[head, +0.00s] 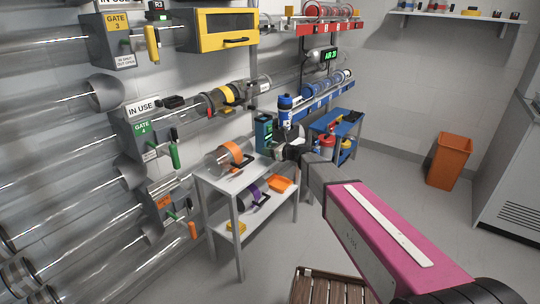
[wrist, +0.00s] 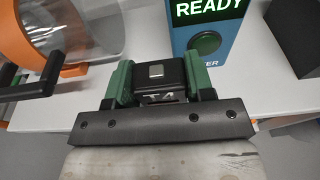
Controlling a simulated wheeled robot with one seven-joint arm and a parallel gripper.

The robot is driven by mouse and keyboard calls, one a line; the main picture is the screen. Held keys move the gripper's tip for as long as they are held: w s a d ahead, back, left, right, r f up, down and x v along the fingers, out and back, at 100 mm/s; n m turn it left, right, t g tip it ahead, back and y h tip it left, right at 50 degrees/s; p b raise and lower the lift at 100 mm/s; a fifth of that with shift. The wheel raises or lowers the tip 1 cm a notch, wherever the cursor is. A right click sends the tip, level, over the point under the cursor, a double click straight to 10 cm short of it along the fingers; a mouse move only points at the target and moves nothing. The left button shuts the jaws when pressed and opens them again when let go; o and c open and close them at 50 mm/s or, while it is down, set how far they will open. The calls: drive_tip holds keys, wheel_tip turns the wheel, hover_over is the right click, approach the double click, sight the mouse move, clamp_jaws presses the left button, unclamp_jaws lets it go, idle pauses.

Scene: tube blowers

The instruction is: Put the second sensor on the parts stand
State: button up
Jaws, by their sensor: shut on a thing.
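My gripper (wrist: 160,88) is shut on a small black block (wrist: 157,71) with a silver square on top and pale marking like "T4" on its front, seemingly the sensor. Green finger pads press its left and right sides. In the head view my gripper (head: 287,152) is at the right end of a light grey two-level stand (head: 208,184); the block is not clear there. I cannot tell whether the block touches the top. A blue box with a lit READY display (wrist: 207,28) stands just beyond the block. No label tells which stand is the parts stand.
A clear canister with an orange band (head: 232,155) lies on the grey stand, left of my gripper. A blue cart (head: 345,122) stands behind. A wooden crate (head: 325,288) and orange bin (head: 450,160) are on the floor.

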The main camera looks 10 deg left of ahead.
drive_tip(key=shift+f, duration=1.25)
drive_tip(key=shift+f, duration=0.2)
drive_tip(key=o, duration=1)
drive_tip(key=v, duration=1.1)
drive_tip(key=shift+w+d+f, duration=0.15)
drive_tip(key=shift+w+f, duration=0.05)
drive_tip(key=shift+f, duration=0.1)
